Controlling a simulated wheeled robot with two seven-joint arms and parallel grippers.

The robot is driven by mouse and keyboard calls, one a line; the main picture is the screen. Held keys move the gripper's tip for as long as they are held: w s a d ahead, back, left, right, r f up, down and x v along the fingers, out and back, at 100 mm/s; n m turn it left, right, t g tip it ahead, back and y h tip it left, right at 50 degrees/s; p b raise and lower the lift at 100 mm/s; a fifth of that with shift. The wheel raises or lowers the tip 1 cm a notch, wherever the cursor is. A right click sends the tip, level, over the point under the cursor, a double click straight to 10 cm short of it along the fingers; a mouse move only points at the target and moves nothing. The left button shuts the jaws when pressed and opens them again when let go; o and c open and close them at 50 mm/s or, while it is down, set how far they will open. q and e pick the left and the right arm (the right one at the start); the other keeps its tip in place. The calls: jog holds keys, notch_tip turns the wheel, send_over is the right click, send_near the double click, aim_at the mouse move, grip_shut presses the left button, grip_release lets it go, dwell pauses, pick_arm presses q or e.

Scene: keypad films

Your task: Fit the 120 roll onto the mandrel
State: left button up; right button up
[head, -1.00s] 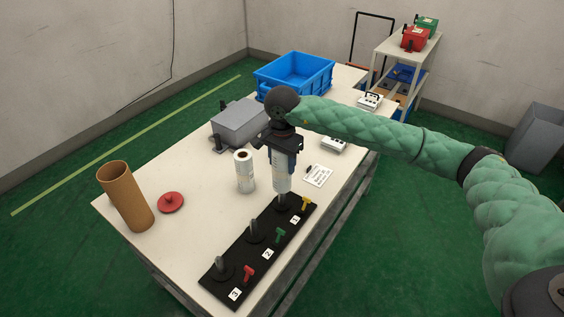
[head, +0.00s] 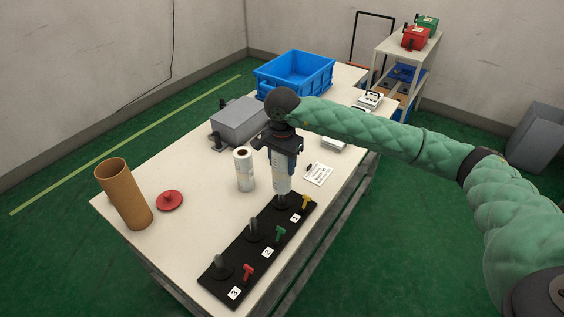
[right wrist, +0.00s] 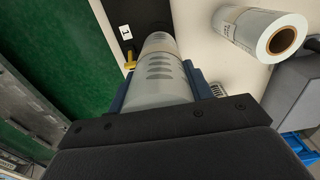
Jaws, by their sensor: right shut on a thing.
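My right gripper (head: 282,160) is shut on a pale, upright film roll (head: 282,184). The roll also shows between the blue fingers in the right wrist view (right wrist: 160,75). Its lower end is at the mandrel beside the yellow key (head: 306,202), at position 1 of the black base (head: 246,256). I cannot tell how far the roll sits around that mandrel. The other two mandrels, at position 2 (head: 252,231) and position 3 (head: 223,267), stand bare. A second white roll (head: 244,170) stands to the left on the table. The left gripper is not in view.
A brown tube (head: 125,195) and a red lid (head: 169,201) are at the table's left. A grey box (head: 238,121) and a blue crate (head: 294,74) stand behind. A paper card (head: 318,174) lies right of the gripper. The table's (head: 195,240) front left is clear.

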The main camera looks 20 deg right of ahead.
aim_at(282, 178)
jog(key=shift+f+b, duration=2.95)
jog(key=shift+f, duration=0.35)
jog(key=o, duration=1.1)
notch_tip(282, 178, up, 6)
jog(key=shift+r+b, duration=0.2)
jog(key=shift+b, duration=0.5)
jog(key=shift+r, duration=0.7)
